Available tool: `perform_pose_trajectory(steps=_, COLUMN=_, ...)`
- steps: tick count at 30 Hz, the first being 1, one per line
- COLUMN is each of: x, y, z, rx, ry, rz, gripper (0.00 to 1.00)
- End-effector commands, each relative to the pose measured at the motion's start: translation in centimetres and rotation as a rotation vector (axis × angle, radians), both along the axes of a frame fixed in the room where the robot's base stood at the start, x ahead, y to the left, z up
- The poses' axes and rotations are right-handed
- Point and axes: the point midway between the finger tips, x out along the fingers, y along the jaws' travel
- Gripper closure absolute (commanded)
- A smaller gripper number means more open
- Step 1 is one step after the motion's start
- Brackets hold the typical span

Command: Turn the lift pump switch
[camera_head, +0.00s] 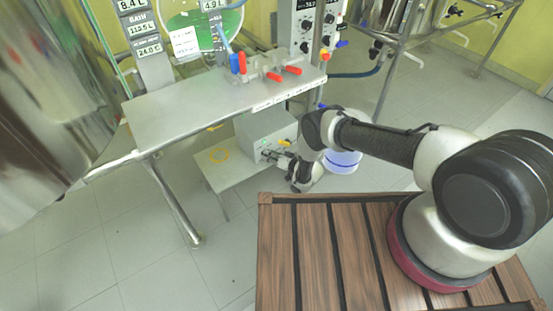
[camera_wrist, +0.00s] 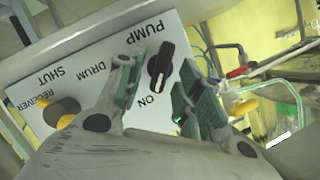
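The pump switch is a black knob (camera_wrist: 160,65) on a white panel (camera_wrist: 95,65) whose lettering appears upside down in the wrist view. The knob sits between the words PUMP and ON. Its long axis is near vertical in the picture, with a pale mark toward its ON end. My gripper (camera_wrist: 163,72) is open, with one green-padded finger on each side of the knob. I cannot tell whether either pad touches it. In the head view, my gripper (camera_head: 284,160) is at the front of the grey control box (camera_head: 264,132), and the knob is hidden there.
The box stands on a low shelf (camera_head: 222,178) below a steel table (camera_head: 180,112). A white-and-blue bucket (camera_head: 343,162) stands behind my arm. The floor in front is clear.

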Motion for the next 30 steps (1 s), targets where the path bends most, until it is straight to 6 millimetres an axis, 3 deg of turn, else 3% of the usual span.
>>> perform_pose_trajectory(steps=15, x=-6.2, y=-7.2, z=2.9, rx=-0.001, ry=0.002, rz=-0.003, gripper=0.64)
perform_pose_trajectory(steps=30, x=-7.2, y=-8.2, z=3.4, rx=0.0, ry=-0.001, rz=-0.001, gripper=0.64)
